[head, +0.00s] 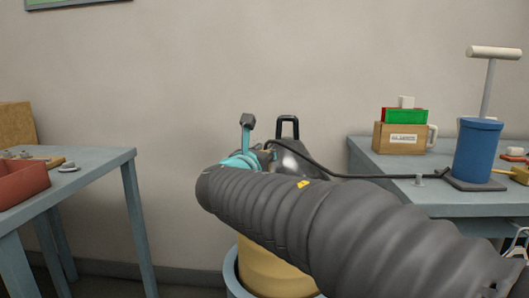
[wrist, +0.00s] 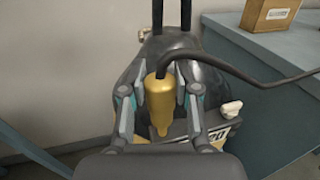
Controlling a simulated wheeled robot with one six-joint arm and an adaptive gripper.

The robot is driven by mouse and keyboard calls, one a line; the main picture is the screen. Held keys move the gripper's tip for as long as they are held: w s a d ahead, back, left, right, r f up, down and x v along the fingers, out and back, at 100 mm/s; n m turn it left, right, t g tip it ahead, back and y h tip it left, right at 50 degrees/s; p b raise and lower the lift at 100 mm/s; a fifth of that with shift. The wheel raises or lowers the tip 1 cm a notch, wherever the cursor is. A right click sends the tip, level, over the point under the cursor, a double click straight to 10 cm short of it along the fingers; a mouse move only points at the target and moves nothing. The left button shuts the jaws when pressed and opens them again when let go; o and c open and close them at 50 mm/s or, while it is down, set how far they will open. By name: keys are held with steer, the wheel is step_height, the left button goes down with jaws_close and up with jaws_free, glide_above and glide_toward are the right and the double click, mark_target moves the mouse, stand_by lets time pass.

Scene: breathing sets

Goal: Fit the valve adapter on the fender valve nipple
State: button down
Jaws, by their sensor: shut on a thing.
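The brass-coloured valve adapter (wrist: 160,95) sits between the fingers of my gripper (wrist: 163,74) in the wrist view, its narrow end toward the camera. My gripper is shut on it. A black hose (wrist: 240,77) runs from its far end. Behind and below is a rounded black body (wrist: 130,92) with a tall black loop, apparently the fender; it also shows in the head view (head: 292,160). I cannot make out the valve nipple for certain, nor whether the adapter touches anything. In the head view my arm hides the fingertips and adapter.
A blue pump (head: 478,152) with a T-handle stands on the right bench (head: 375,160); the black hose runs to its base. A wooden box (head: 399,138) stands beside it. A left table (head: 105,165) holds a red tray (head: 22,183). A pale knob (wrist: 231,108) is right of my gripper.

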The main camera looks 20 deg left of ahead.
steer(key=shift+f+b, duration=1.4)
steer(key=shift+f, duration=0.3)
steer(key=c, duration=0.8)
jaws_free()
steer(key=shift+o, duration=0.2)
steer(key=s, duration=1.2)
steer(key=shift+a, duration=0.1)
